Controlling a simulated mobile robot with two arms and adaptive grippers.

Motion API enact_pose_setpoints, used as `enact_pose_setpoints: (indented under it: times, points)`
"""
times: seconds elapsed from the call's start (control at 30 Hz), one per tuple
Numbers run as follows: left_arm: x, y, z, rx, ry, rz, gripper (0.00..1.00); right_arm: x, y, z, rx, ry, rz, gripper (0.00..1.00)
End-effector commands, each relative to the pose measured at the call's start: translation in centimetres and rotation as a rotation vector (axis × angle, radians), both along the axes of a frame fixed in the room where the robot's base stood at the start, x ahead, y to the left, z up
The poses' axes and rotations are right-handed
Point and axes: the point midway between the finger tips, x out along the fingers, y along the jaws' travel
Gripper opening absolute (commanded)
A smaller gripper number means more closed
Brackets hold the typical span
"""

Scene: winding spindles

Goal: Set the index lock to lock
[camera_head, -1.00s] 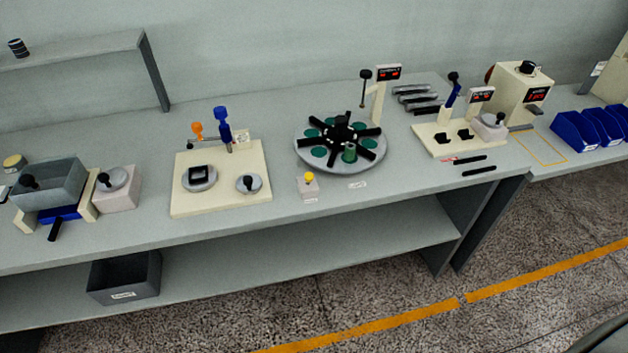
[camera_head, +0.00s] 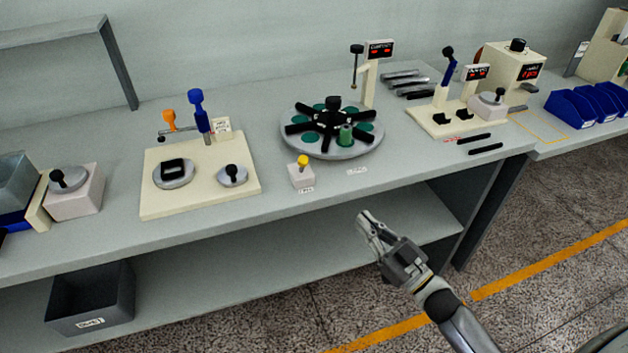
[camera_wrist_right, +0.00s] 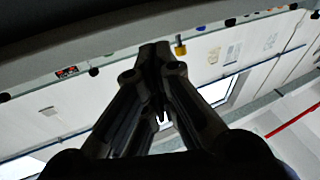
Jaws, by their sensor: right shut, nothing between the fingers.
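A small pale box with a yellow knob (camera_head: 302,165) stands near the bench's front edge, just in front of the round turntable (camera_head: 334,143); it looks like the index lock. Its small label is too small to read. The turntable has black arms, green discs and one green cylinder. My right gripper (camera_head: 364,218) is shut and empty, in front of the bench edge, below and to the right of the yellow knob and apart from it. In the right wrist view the closed fingers (camera_wrist_right: 155,50) show with the yellow knob (camera_wrist_right: 180,49) beyond them. My left gripper is out of view.
A cream base (camera_head: 200,190) with blue and orange handles stands left of the box. A post with a display (camera_head: 380,49) rises behind the turntable. The bench's front edge and lower shelf (camera_head: 290,250) lie near my right arm. Blue bins (camera_head: 572,108) stand far right.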

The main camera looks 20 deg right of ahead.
Motion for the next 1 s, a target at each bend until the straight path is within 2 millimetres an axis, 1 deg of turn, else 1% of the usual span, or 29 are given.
enact_pose_setpoints:
  times: [0.03,0.1,0.2,0.33,0.63,0.77,0.87,1.0]
  points:
    - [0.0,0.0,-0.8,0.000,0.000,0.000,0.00,-0.3,0.5,1.1,-0.002,-0.042,0.029,0.00]
    - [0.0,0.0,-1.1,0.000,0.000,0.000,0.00,-0.6,1.1,2.7,0.001,-0.084,0.063,0.00]
    - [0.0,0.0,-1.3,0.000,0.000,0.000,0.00,-1.0,1.6,4.1,0.001,-0.118,0.092,0.00]
    - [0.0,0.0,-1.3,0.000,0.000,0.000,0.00,-1.2,1.8,4.7,0.002,-0.132,0.103,0.00]
    - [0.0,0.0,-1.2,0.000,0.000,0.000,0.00,-1.0,1.9,4.8,0.002,-0.131,0.100,0.00]
    - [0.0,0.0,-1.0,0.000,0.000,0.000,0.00,-0.2,2.3,5.2,0.003,-0.132,0.100,0.00]
    - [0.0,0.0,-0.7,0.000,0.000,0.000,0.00,1.0,3.0,5.9,0.002,-0.134,0.101,0.00]
    - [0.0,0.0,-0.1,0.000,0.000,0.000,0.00,3.4,4.3,6.9,0.002,-0.134,0.101,0.00]
